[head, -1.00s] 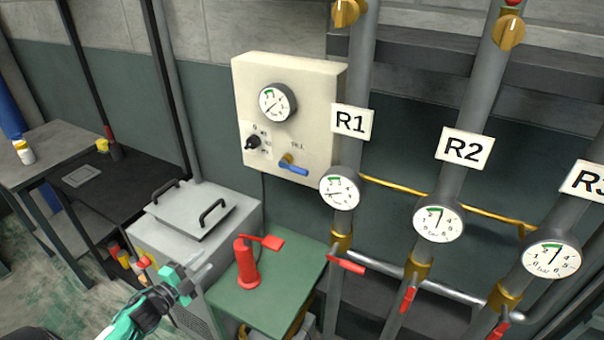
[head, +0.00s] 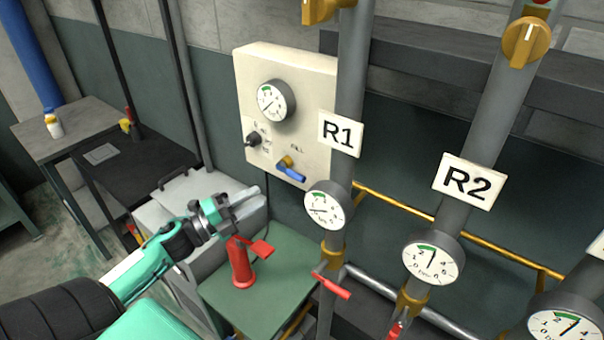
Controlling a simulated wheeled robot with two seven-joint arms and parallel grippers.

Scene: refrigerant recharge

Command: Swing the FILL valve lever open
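The FILL valve lever (head: 291,174) is blue with a brass body, low on the right of the cream panel box (head: 310,110), under a FILL label. It points right and slightly down. My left gripper (head: 253,200) is in front of the box, left of and below the lever, and apart from it. Its two fingers point right toward the lever with a narrow gap between them, and nothing shows in it. My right gripper is not in view.
A red pump-like tool (head: 241,262) stands on a green table (head: 278,268) below my gripper. Pipe R1 (head: 349,85) with its gauge (head: 325,205) rises right of the lever. A black knob (head: 253,140) and a round gauge (head: 275,101) are on the box.

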